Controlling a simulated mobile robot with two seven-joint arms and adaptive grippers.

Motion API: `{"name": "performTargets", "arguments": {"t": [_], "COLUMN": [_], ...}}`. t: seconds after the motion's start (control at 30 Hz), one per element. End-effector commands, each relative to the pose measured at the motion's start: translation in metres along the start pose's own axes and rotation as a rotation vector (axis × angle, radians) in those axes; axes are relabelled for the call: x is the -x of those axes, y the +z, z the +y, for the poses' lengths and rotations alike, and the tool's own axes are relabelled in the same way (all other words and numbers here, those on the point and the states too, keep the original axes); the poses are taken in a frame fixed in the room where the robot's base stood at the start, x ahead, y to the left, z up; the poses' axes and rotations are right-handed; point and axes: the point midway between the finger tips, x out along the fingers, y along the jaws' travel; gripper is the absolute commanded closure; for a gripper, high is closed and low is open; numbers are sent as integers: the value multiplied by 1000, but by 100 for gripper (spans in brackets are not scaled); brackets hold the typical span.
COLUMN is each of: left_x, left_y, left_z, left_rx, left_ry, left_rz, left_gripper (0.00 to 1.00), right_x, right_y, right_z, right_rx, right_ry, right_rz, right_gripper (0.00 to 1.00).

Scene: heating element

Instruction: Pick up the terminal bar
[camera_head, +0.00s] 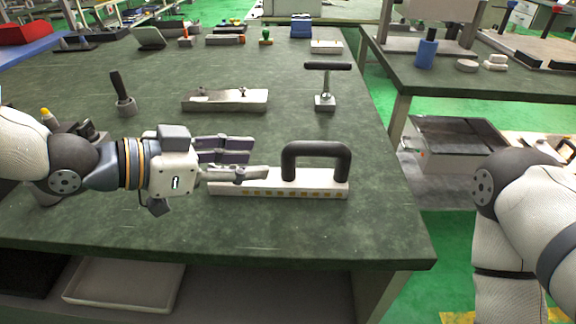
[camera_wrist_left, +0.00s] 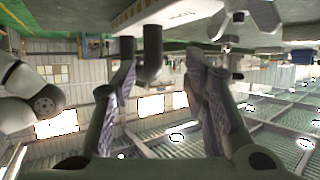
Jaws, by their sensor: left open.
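The terminal bar (camera_head: 225,186) looks like a pale bar with a row of small yellow marks along its front and a black arched handle (camera_head: 345,165) on top. It lies on the green table near its front right edge. My left gripper (camera_head: 258,163) is open and empty, level with the bar's left part and left of the handle. In the left wrist view the handle (camera_wrist_left: 152,55) shows upside down beyond the open fingers (camera_wrist_left: 162,68), apart from them as far as I can tell. The bar's left end is partly hidden by the gripper. My right gripper is out of view.
Behind the bar are a metal block (camera_head: 225,101), a T-handled tool (camera_head: 325,88) and an upright black-handled tool (camera_head: 121,92). A second table (camera_head: 450,80) stands at the right across a gap. The table front below the bar is clear.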

Motion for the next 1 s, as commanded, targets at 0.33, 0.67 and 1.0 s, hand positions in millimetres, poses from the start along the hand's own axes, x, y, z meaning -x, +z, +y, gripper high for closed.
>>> {"name": "performTargets", "arguments": {"t": [0.33,0.67,1.0], "left_x": [-59,-81,-80], "left_y": [4,1,1], "left_z": [9,8,8], "left_rx": [1,1,1], "left_ry": [5,0,0], "left_rz": [-5,1,0], "left_gripper": [60,60,100], "right_x": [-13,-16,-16], "right_y": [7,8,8], "right_z": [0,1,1], "right_rx": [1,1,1], "right_ry": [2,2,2], "right_rz": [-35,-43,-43], "right_gripper": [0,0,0]}}
